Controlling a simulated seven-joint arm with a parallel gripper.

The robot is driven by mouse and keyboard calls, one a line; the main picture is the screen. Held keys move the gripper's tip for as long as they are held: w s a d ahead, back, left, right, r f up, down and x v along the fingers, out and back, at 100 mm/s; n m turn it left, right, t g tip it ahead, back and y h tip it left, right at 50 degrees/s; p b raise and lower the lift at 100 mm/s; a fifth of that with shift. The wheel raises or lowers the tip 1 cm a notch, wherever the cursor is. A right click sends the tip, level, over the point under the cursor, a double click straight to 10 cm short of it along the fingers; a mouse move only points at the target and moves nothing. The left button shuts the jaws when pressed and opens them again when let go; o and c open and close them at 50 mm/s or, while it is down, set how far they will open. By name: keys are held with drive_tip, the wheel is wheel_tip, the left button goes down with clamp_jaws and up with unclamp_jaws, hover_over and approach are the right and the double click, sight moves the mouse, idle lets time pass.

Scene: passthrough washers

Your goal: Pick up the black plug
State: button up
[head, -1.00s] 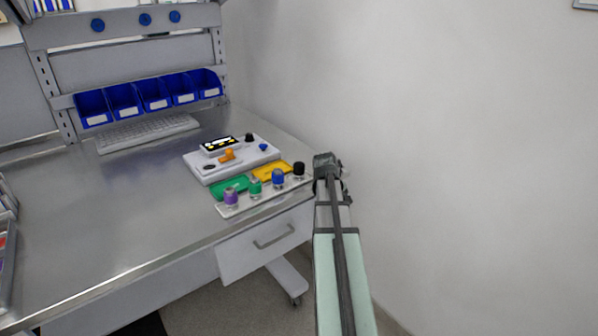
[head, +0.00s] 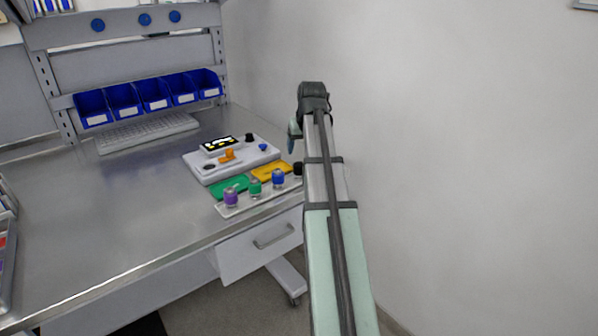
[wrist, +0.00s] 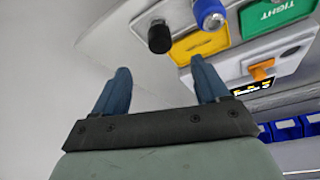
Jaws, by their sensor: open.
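The black plug (wrist: 159,38) stands at the end of a row of coloured plugs on a pale strip at the bench edge. In the head view the black plug (head: 298,168) is partly hidden behind my arm. My gripper (wrist: 160,80) is open and empty, its two blue fingers apart. The black plug lies beyond the fingertips, roughly in line with the gap between them, and is not touched. In the head view my gripper (head: 294,137) is mostly hidden by the wrist, above and beside the bench's right edge.
A blue plug (head: 278,178) stands beside the black one, then green (head: 255,187) and purple (head: 231,197) ones. Behind them lie a yellow tray (head: 271,172), a green tray (head: 229,187) and a white device (head: 230,162). A wall is close on the right.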

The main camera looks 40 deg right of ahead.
sight(300, 165)
drive_tip(key=shift+x, duration=6.15)
drive_tip(key=shift+c, duration=0.5)
drive_tip(key=c, duration=1.1)
